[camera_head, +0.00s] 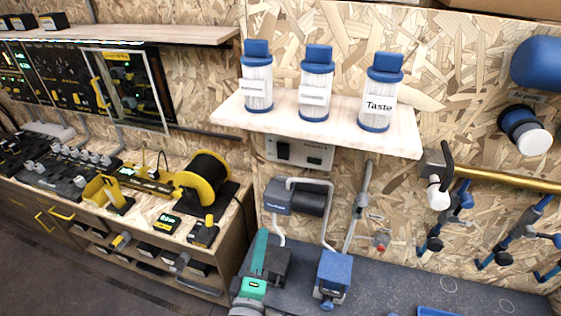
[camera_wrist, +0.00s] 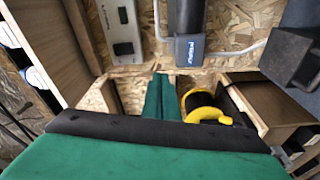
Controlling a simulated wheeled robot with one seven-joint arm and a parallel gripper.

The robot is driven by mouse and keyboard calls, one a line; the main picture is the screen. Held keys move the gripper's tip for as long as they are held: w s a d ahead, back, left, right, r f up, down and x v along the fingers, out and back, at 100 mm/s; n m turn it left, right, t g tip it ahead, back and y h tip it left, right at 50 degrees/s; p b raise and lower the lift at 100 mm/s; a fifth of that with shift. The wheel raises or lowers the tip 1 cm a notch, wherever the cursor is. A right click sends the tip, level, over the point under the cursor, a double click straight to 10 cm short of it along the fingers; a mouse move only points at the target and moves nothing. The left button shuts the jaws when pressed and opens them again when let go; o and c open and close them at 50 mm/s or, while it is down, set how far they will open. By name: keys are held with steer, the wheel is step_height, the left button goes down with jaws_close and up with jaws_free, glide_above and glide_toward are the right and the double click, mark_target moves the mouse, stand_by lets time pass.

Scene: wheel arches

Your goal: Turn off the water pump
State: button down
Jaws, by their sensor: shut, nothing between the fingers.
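The water pump (camera_head: 279,195) is a blue-grey box with a dark cylinder, mounted on the wall below the shelf. In the wrist view its labelled blue box (camera_wrist: 189,52) lies beyond the fingertips, slightly right. A pale control panel (camera_head: 299,153) with a dark switch (camera_head: 283,150) is fixed above the pump, under the shelf. The panel also shows in the wrist view (camera_wrist: 122,30), up and left of the fingertips. My green gripper (camera_head: 262,236) is below and left of the pump in the head view. Its green fingers (camera_wrist: 162,78) are together and empty, apart from pump and panel.
A wooden shelf (camera_head: 325,129) with three blue-capped filter bottles overhangs the panel. Grey pipes (camera_head: 329,215) run from the pump to a blue unit (camera_head: 334,273) below. A yellow cable reel (camera_head: 202,178) stands on the left workbench. Blue-black clamps hang at the right.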

mark_target(285, 149)
steer(key=w+r+h, duration=0.3)
steer(key=r, duration=0.7)
steer(key=shift+w+d+n, duration=0.25)
steer(key=shift+d+n, duration=0.05)
steer(key=shift+d, duration=0.05)
steer(key=shift+r, duration=0.1)
steer(key=x, duration=1.4)
steer(key=shift+r, duration=0.35)
